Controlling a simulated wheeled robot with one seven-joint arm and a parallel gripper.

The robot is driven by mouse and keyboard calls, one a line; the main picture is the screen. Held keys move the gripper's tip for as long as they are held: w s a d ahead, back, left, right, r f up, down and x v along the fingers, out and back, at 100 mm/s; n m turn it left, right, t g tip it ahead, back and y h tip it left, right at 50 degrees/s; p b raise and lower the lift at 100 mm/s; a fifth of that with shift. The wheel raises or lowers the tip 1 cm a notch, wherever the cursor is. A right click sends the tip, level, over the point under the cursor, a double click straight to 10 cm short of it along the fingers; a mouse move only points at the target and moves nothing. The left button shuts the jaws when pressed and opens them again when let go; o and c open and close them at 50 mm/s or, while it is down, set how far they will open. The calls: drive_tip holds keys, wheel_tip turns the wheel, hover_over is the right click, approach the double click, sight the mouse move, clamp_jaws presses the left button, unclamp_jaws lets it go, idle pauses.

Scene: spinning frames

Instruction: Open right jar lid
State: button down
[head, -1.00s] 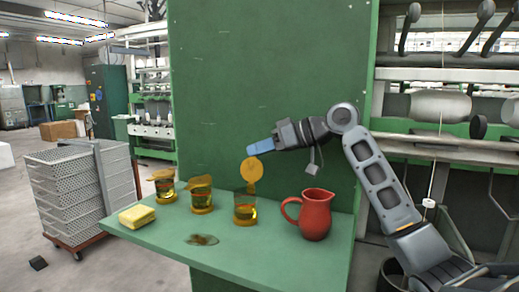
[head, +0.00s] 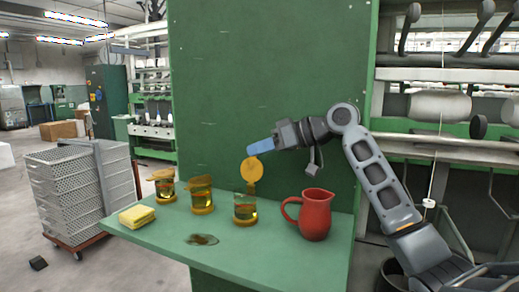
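The right jar (head: 245,210) is glass with amber contents and stands on the green table (head: 270,262). Its round orange lid (head: 251,170) stands raised on edge above the back of the jar's rim, so the mouth is uncovered. My gripper (head: 250,149) is just above the raised lid, its blue fingers pointing left. At this size I cannot tell whether the fingers are apart or touch the lid. The middle jar (head: 202,200) and the left jar (head: 165,190) stand to the left with their lids lying over their tops.
A red pitcher (head: 315,215) stands right of the right jar, below my arm. A yellow sponge (head: 137,216) lies at the left, and a dark spill (head: 202,239) lies in front of the jars. A green panel (head: 262,70) rises behind the table.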

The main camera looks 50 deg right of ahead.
drive_tip(key=shift+s+a+f+n+h+b, duration=0.1)
drive_tip(key=shift+s+a+n+h+b, duration=0.15)
drive_tip(key=shift+a+n+b, duration=0.5)
drive_tip(key=shift+s+a+r+n+t+h+b, duration=0.3)
drive_tip(key=shift+a+n+h+b, duration=0.15)
drive_tip(key=shift+a+h+b, duration=0.15)
drive_tip(key=c, duration=1.3)
unclamp_jaws()
drive_tip(key=shift+f, duration=0.1)
drive_tip(key=shift+b+v, duration=0.35)
drive_tip(key=shift+v, duration=3.5)
